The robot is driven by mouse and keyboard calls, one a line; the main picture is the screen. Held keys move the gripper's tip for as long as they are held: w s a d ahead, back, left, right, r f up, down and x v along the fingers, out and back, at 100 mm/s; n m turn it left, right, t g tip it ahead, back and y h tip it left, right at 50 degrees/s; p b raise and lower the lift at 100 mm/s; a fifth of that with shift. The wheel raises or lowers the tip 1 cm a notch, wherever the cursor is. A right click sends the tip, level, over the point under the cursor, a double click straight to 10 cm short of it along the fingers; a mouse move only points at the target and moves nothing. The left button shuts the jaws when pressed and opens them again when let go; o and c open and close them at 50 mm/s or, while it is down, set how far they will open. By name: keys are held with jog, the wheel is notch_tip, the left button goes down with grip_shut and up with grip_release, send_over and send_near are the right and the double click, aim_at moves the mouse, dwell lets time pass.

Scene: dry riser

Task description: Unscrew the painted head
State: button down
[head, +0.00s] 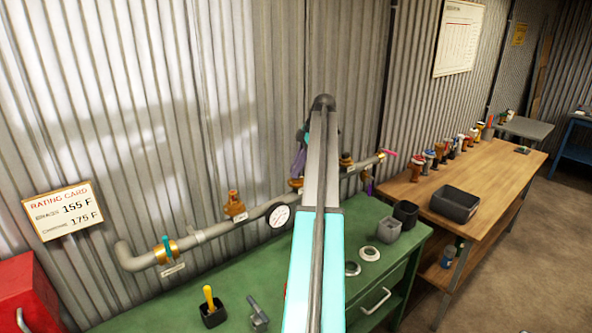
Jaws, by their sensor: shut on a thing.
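A pipe (205,234) runs along the corrugated wall above the green bench, with small heads standing up on tagged fittings. An orange-brown head (235,205) stands on its left part. A darker brass-brown head (346,160) stands to the right of my arm. My gripper (298,165) shows only partly at the left edge of my arm, pointing down at the pipe. It is shut at a middle fitting (295,183), of which only a sliver of orange-brown shows. My arm hides most of the held head, so its paint cannot be seen.
The green bench (225,285) holds a cup with a yellow-handled tool (211,308), rings (370,253) and small bins (389,230). A wooden table (480,180) at right carries a dark tray (455,203) and several heads. A gauge (278,216) and valve (168,250) stick out from the pipe.

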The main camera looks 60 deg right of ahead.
jog(key=shift+f+n+g+y, duration=0.1)
jog(key=shift+n+g+y, duration=0.25)
jog(key=shift+n, duration=1.35)
jog(key=shift+a+g, duration=0.15)
jog(key=shift+g, duration=0.1)
jog(key=c, duration=1.5)
grip_release()
jog(key=shift+w+m+t+h, duration=0.1)
jog(key=shift+m+t+h, duration=0.3)
jog(key=shift+m, duration=0.95)
jog(key=shift+m+t+h, duration=0.35)
jog(key=shift+m+t, duration=0.05)
jog(key=shift+m, duration=0.95)
